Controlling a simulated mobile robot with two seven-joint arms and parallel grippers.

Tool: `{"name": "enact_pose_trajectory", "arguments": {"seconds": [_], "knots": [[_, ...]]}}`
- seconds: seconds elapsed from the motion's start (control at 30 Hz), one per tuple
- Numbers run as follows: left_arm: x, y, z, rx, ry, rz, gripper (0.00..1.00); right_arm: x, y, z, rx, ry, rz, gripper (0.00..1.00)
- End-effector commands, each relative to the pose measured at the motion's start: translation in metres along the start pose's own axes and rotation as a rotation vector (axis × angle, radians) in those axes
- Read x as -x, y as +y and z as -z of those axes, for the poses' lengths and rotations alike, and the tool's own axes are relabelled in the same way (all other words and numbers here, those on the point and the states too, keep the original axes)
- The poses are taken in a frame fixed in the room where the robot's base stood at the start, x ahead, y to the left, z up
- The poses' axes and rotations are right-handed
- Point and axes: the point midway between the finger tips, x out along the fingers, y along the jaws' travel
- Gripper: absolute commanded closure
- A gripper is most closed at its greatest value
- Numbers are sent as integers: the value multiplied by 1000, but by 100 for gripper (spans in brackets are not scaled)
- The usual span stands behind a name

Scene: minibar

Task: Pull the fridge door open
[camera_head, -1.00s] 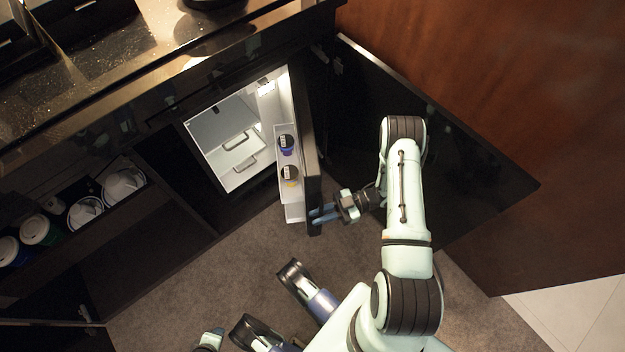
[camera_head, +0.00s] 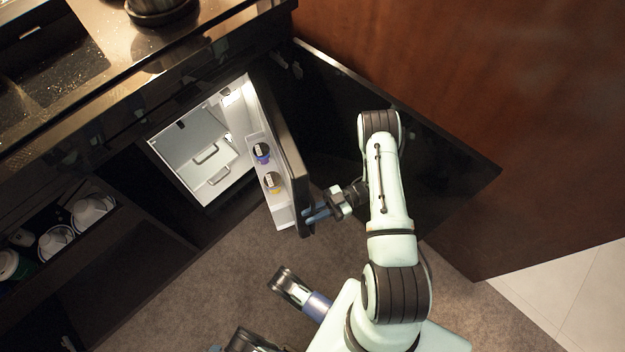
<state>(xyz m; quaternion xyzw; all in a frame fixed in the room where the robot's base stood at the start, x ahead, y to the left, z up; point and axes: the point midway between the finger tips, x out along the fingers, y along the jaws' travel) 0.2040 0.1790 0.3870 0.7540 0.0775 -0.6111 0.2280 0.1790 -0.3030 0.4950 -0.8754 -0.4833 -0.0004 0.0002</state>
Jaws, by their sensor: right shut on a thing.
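The fridge door (camera_head: 279,150) stands open in the head view, swung out from the lit white fridge interior (camera_head: 196,150). Its white inner side carries a shelf with two small capped containers, one blue (camera_head: 262,152) and one yellow (camera_head: 272,181). My right gripper (camera_head: 312,216) is at the door's free lower edge, its blue fingers shut on that edge. Exactly how far the fingers reach around it is hard to see.
A dark cabinet door (camera_head: 440,150) stands open to the right of my right arm. Open shelves with white cups (camera_head: 92,208) lie at the left. The dark countertop (camera_head: 100,30) is above. Brown carpet (camera_head: 225,270) in front of the fridge is clear.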

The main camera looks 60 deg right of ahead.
Motion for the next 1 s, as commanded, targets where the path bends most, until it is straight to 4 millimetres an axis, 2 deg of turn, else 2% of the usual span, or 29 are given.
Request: {"name": "enact_pose_trajectory", "arguments": {"seconds": [0.07,0.1,0.13,0.43,0.57,0.7,1.0], "knots": [[0,0,0,0,0,0,57,1,-2,-3,-4,-9,1,100],[0,0,0,0,0,0,57,1,-2,-3,-4,-9,1,69],[0,0,0,0,0,0,57,1,-1,-2,-4,-8,1,66],[1,0,0,0,0,0,57,0,0,1,-1,-3,1,66],[7,5,2,-4,6,-7,57,0,0,13,1,-3,1,66],[21,14,3,-12,10,-21,57,0,0,42,3,-2,1,66],[54,22,-40,-23,-121,-26,57,0,0,118,4,-3,0,66]]}}
